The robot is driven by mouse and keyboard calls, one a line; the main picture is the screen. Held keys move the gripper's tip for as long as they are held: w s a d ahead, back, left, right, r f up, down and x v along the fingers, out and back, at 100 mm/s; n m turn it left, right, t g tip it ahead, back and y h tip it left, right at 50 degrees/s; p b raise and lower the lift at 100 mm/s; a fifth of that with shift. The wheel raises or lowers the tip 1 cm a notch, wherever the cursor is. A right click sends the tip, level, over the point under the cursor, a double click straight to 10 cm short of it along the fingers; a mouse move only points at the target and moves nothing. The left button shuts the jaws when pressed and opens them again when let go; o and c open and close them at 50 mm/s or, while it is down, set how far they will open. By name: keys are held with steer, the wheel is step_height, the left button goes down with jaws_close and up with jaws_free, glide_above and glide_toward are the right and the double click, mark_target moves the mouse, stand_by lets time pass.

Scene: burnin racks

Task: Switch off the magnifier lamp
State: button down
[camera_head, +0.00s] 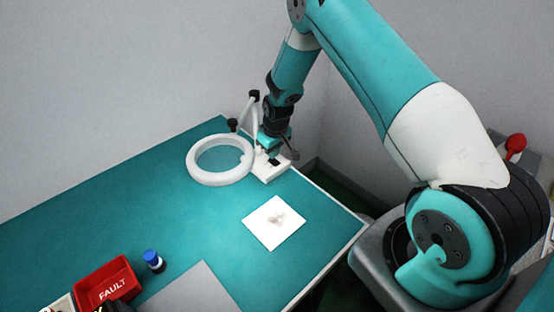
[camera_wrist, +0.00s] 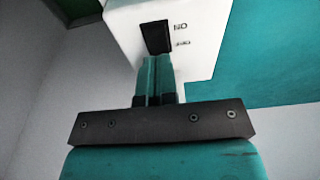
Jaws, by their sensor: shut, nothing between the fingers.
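The magnifier lamp (camera_head: 191,170) stands at the far corner of the teal table, with a white ring head, a jointed arm and a white base. In the wrist view its white base (camera_wrist: 204,42) shows a black rocker switch (camera_wrist: 155,36) beside small lettering, partly legible as "NO". My gripper (camera_wrist: 157,60) is shut and empty, its fingertips at the lower edge of the switch. I cannot tell whether they touch it. In the head view my gripper (camera_head: 272,158) is over the lamp base, which it partly hides. Whether the lamp is lit is unclear.
A white square sheet (camera_head: 258,230) with a small pale heap lies in front of the lamp. A red "FAULT" bin (camera_head: 110,285), a blue-capped bottle (camera_head: 153,261) and a grey mat (camera_head: 195,292) are at the front left. The table's left middle is clear. Walls stand close behind.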

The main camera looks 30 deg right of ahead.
steer(key=shift+f+b, duration=0.45)
steer(key=shift+f, duration=0.15)
steer(key=shift+r, duration=0.15)
steer(key=shift+r+p, duration=2.15)
steer(key=shift+r, duration=1.25)
steer(key=shift+s+r, duration=0.1)
